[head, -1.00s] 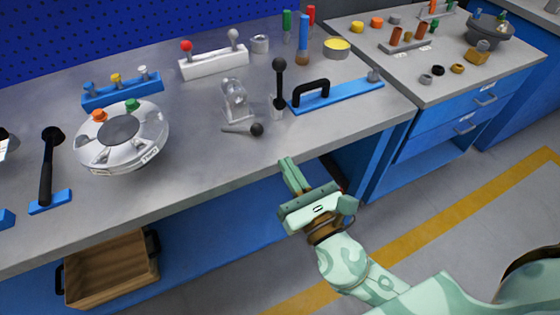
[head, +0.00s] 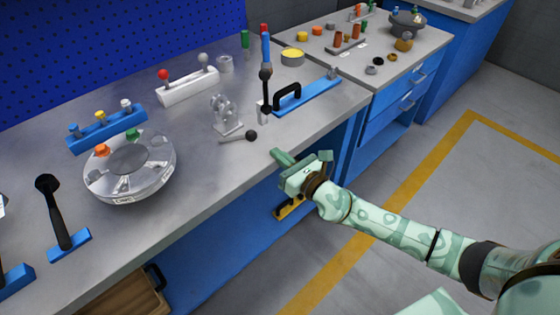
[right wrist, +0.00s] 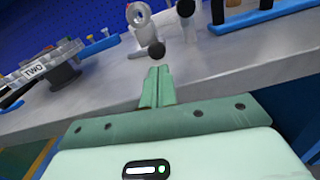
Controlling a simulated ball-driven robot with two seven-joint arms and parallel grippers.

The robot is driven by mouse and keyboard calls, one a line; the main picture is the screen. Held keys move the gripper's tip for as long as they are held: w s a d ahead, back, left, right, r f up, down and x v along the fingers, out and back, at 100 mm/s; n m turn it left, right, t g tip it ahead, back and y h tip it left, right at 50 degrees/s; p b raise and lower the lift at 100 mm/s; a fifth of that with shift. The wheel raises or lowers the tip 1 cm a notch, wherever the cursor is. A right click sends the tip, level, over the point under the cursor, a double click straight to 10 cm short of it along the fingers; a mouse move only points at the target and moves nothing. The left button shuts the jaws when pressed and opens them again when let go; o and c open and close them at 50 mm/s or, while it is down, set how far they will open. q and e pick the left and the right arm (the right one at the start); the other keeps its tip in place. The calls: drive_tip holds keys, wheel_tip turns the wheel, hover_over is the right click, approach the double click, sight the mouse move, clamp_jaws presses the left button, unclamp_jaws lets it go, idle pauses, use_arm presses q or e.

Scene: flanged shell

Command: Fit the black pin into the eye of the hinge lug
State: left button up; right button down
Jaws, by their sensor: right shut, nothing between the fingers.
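The hinge lug (head: 226,114) is a silver fitting with a round eye, standing upright on the bench. It also shows at the top of the right wrist view (right wrist: 139,14). A pin with a black ball head (head: 251,135) and a thin grey shank lies on the bench just in front of the lug, outside the eye. The black head shows in the right wrist view (right wrist: 156,50). My right gripper (head: 279,155) is at the bench's front edge, to the right of the pin and apart from it. Its fingers (right wrist: 158,73) are together and empty. My left gripper is out of view.
A black-knobbed upright lever (head: 266,90) and a blue bar with a black handle (head: 307,96) stand right of the lug. A round silver flanged housing (head: 130,168) sits to the left. The bench strip between housing and pin is clear.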

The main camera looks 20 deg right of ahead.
sight(256, 137)
drive_tip(key=shift+m, duration=0.3)
drive_tip(key=x, duration=0.4)
drive_tip(key=shift+w+a+f+b, duration=0.1)
drive_tip(key=shift+w+a+b, duration=0.1)
drive_tip(key=shift+b, duration=0.15)
drive_tip(key=shift+x, duration=0.75)
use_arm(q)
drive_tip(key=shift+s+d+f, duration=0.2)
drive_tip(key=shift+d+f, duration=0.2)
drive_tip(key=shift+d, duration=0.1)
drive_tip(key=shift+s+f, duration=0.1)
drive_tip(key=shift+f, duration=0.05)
use_arm(e)
drive_tip(key=shift+w, duration=0.2)
drive_tip(key=shift+v, duration=1.75)
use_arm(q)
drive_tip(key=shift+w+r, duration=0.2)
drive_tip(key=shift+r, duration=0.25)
use_arm(e)
drive_tip(key=v, duration=1.5)
